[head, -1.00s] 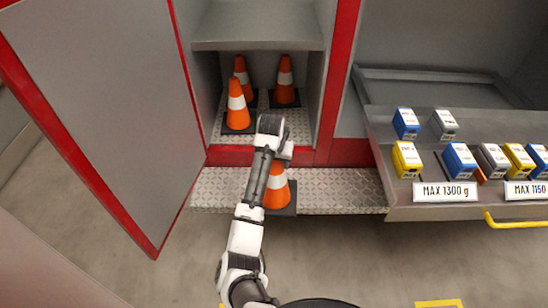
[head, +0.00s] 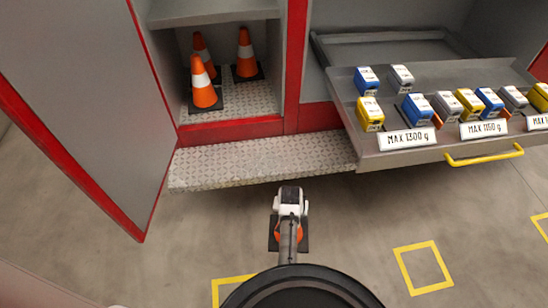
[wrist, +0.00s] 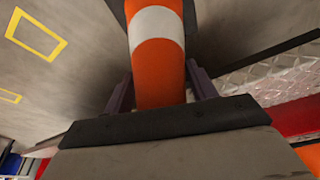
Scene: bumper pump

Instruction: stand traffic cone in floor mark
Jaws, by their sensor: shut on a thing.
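My gripper (wrist: 162,92) is shut on an orange traffic cone (wrist: 160,68) with a white band, one finger on each side of it in the wrist view. In the head view my gripper and wrist hide most of this cone; a bit of orange and its dark square base (head: 273,236) show in front of the metal step, over the floor. Yellow square floor marks lie on the grey floor: one (head: 402,272) to the right of the cone, one (head: 215,292) at the bottom partly hidden by my body, and one (head: 538,228) at the right edge.
Several other cones (head: 203,85) stand in the open compartment (head: 250,98). A treadplate step (head: 225,163) runs below it. A pulled-out drawer (head: 370,150) with small boxes and a yellow handle (head: 485,156) juts out at right. An open door (head: 75,110) stands at left.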

